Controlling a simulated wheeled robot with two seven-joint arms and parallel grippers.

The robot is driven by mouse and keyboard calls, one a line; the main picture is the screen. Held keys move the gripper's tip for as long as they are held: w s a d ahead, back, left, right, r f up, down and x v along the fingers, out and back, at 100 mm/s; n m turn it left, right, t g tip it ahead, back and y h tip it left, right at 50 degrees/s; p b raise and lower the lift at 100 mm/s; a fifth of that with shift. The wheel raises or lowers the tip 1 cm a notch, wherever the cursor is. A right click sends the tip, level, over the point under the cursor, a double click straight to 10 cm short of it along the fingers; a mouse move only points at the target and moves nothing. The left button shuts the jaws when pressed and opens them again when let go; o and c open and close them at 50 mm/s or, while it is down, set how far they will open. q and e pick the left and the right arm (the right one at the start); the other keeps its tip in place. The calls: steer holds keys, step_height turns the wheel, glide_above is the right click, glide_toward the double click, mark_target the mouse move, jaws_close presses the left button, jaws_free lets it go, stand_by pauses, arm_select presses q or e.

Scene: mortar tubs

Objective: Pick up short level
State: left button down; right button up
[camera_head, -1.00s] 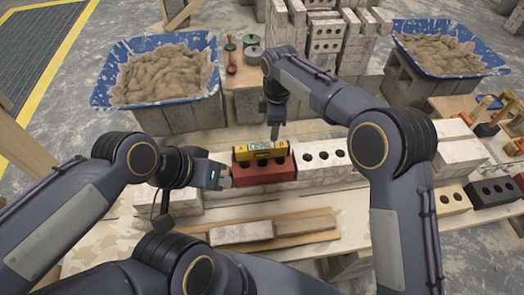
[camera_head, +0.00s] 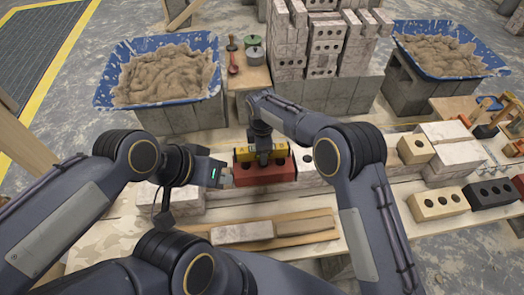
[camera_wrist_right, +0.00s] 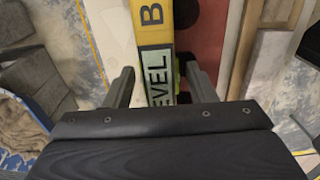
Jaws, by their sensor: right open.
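The short level (camera_head: 242,156) is yellow with a pale label and lies on top of a red brick (camera_head: 250,177) in the middle of the bench. My right gripper (camera_head: 264,160) is over the level and hides its middle in the head view. In the right wrist view the level (camera_wrist_right: 153,55) runs between the two spread fingers of my right gripper (camera_wrist_right: 163,85), with a gap on each side. My left gripper (camera_head: 222,176) is beside the left end of the red brick; whether its fingers touch it or are closed is unclear.
Pale bricks (camera_head: 307,165) stand right of the red brick, partly behind my right arm. A wooden board with a pale block (camera_head: 242,232) lies in front. Blue mortar tubs (camera_head: 205,45) stand at back left and right (camera_head: 450,55). Brick stacks (camera_head: 325,45) rise behind.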

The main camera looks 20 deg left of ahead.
jaws_close()
steer(key=shift+r, duration=0.1)
